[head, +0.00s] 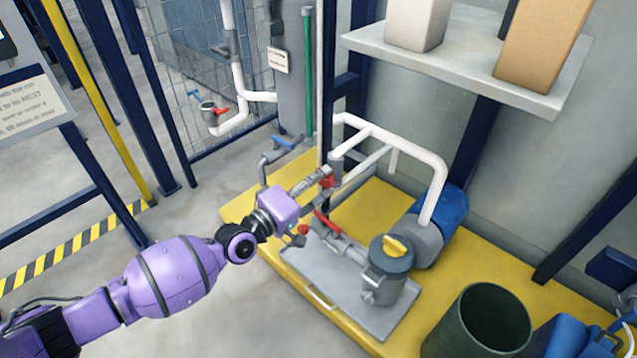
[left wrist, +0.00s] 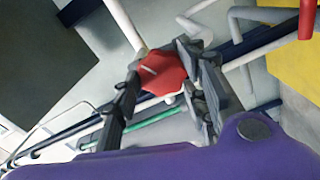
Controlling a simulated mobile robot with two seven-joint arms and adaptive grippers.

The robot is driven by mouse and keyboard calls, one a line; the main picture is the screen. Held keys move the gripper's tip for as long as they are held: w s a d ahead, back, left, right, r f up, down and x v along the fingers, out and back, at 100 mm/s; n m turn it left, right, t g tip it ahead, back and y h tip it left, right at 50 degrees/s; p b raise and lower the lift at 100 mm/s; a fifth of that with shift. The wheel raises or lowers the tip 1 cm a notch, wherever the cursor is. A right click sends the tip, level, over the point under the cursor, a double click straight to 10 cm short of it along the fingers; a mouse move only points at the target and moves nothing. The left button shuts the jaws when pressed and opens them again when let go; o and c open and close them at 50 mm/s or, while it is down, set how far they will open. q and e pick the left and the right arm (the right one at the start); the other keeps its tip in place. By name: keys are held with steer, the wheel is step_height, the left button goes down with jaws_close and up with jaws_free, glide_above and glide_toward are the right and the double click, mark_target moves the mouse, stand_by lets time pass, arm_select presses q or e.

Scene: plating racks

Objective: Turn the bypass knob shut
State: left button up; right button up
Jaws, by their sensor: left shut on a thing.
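A red knob (head: 327,181) sits on the pipework at the back of the yellow skid. It also shows in the left wrist view (left wrist: 163,73), a faceted red knob with a pale mark on its face. I take it for the bypass knob; no label on it is readable. My left gripper (head: 312,183) is at the knob. In the left wrist view its dark fingers (left wrist: 165,88) stand on either side of the knob and are shut on it. In the head view the fingers partly hide the knob. My right gripper is in neither view.
A red lever (head: 327,222) is on the pipe just below the gripper. A grey pump pot (head: 388,268) with a yellow top stands on a grey tray (head: 340,290). White pipes (head: 385,133) rise behind. A shelf (head: 450,60) overhangs the back right.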

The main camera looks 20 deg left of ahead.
arm_select(q)
steer(key=shift+w+a+n+b, duration=0.1)
steer(key=shift+n+b, duration=0.85)
steer(key=shift+n, duration=2.15)
steer(key=shift+a+n+b, duration=0.1)
steer(key=shift+n+b, duration=0.8)
steer(key=shift+n, duration=2.2)
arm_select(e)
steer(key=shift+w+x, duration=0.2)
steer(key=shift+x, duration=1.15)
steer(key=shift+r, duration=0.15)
arm_select(q)
steer(key=o, duration=1.1)
steer(key=shift+f, duration=0.1)
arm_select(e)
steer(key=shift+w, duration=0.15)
arm_select(q)
steer(key=v, duration=1.2)
